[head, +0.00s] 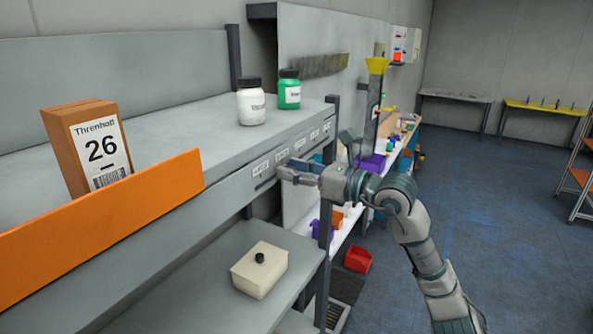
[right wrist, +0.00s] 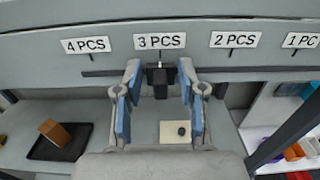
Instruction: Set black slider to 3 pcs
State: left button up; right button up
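The black slider (right wrist: 158,80) sits in a slot on the grey shelf front in the right wrist view. It is directly below the "3 PCS" label (right wrist: 160,41), in line with that label's tick mark. My right gripper (right wrist: 158,95) is open, with one blue-padded finger on each side of the slider and a gap to both. In the head view my right gripper (head: 288,172) is at the shelf front, and the slider cannot be made out there. My left gripper is not in view.
The "4 PCS" label (right wrist: 86,45) is left of the slider; "2 PCS" (right wrist: 235,40) and "1 PC" (right wrist: 301,40) are right. An orange-brown box (head: 98,150) and two bottles stand on the shelf. A cream box (head: 260,270) with a black knob sits on the lower shelf.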

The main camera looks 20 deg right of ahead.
jog(key=v, duration=1.2)
jog(key=shift+w+a, duration=0.1)
jog(key=shift+a, duration=0.05)
